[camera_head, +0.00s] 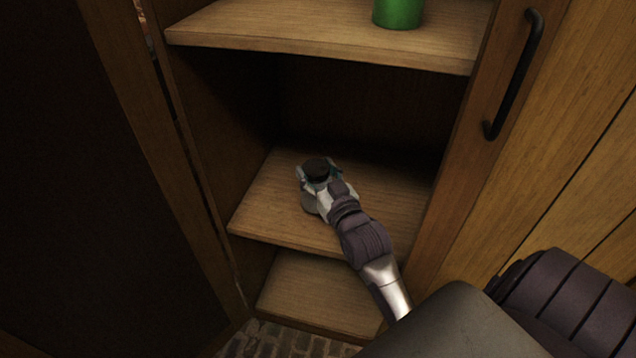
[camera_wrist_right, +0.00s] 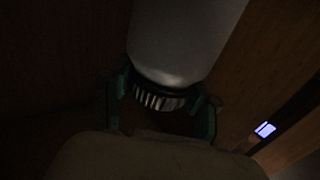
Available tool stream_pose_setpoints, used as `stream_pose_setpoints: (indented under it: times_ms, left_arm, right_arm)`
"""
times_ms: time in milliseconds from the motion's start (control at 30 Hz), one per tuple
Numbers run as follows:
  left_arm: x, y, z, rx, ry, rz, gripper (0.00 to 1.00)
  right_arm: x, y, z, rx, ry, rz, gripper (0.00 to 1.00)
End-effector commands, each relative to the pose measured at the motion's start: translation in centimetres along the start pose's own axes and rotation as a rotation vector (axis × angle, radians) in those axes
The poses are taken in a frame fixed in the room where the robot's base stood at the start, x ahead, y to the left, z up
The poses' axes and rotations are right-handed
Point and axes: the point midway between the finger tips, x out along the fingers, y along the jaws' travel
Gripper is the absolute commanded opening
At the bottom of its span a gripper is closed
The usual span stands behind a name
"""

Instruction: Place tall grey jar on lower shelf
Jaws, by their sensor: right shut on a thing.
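The gripper and wrist hide part of the jar. My left gripper is not in view.
A green jar (camera_head: 398,12) stands on the upper shelf (camera_head: 330,38). A bottom board (camera_head: 315,290) lies beneath the lower shelf. The open door with a black handle (camera_head: 515,75) is at right, a dark panel (camera_head: 60,190) at left. The lower shelf is otherwise clear.

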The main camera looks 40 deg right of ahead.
Motion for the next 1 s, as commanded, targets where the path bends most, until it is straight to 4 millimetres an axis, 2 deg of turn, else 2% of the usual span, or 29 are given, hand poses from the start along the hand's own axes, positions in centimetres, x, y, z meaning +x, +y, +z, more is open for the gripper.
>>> stream_pose_setpoints:
  times_ms: [100,200,533,567,600,700,1000]
  left_arm:
    - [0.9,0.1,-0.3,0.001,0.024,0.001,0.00]
    - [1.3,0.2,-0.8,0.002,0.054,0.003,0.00]
    - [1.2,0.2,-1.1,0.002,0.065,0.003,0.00]
    - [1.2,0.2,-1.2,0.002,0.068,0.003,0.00]
    - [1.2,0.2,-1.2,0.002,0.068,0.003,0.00]
    - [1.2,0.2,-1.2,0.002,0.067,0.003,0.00]
    - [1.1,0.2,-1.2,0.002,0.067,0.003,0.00]
  right_arm:
    - [0.0,0.0,2.1,0.000,-0.002,0.000,0.00]
    - [0.0,0.0,3.1,0.000,0.000,0.000,0.00]
    - [0.0,0.0,3.2,0.000,0.001,0.000,0.00]
    - [0.0,0.0,3.4,0.000,-0.002,0.000,0.61]
    - [0.0,0.0,3.3,0.000,-0.001,0.000,0.68]
    - [-0.1,0.0,3.3,0.001,-0.001,0.000,0.84]
    - [0.0,0.0,3.3,0.001,-0.001,0.000,0.85]
